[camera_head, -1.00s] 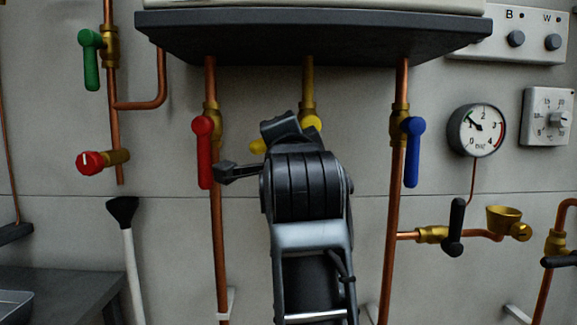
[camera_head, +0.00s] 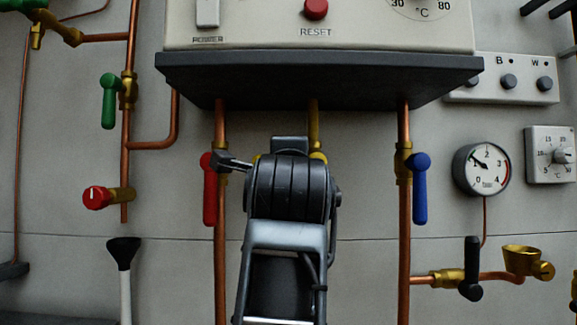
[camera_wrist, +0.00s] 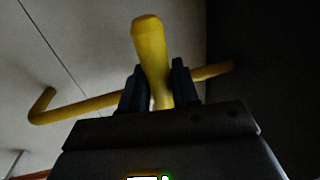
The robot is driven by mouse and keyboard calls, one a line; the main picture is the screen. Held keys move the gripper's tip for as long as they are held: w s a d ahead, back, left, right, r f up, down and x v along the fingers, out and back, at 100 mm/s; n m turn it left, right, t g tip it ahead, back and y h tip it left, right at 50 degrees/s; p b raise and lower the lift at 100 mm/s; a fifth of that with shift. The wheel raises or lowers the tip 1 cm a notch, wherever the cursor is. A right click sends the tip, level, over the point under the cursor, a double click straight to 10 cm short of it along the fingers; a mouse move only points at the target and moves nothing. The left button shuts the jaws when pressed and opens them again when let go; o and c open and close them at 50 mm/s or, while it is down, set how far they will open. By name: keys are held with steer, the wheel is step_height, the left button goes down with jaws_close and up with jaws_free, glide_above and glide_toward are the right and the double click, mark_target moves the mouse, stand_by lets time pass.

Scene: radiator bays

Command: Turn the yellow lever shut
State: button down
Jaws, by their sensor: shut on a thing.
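The yellow lever (camera_wrist: 150,45) stands between the two dark fingers of my gripper (camera_wrist: 158,88) in the wrist view. My gripper is shut on it, and its rounded end sticks out beyond the fingertips. In the head view my own wrist hides most of the lever. Only small yellow parts show on either side, one at the right (camera_head: 318,157), below the middle pipe (camera_head: 313,122). The fingertips cannot be made out in the head view.
The red lever (camera_head: 210,190) hangs close to the left of my wrist, and the blue lever (camera_head: 420,188) hangs to the right. The dark underside of the boiler (camera_head: 320,80) is just above. A yellow bent bar (camera_wrist: 80,107) passes behind the fingers in the wrist view.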

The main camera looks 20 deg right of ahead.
steer(key=c, duration=1)
jaws_free()
steer(key=shift+s, duration=0.1)
steer(key=v, duration=0.7)
steer(key=shift+s+a+f, duration=0.1)
steer(key=shift+s, duration=0.2)
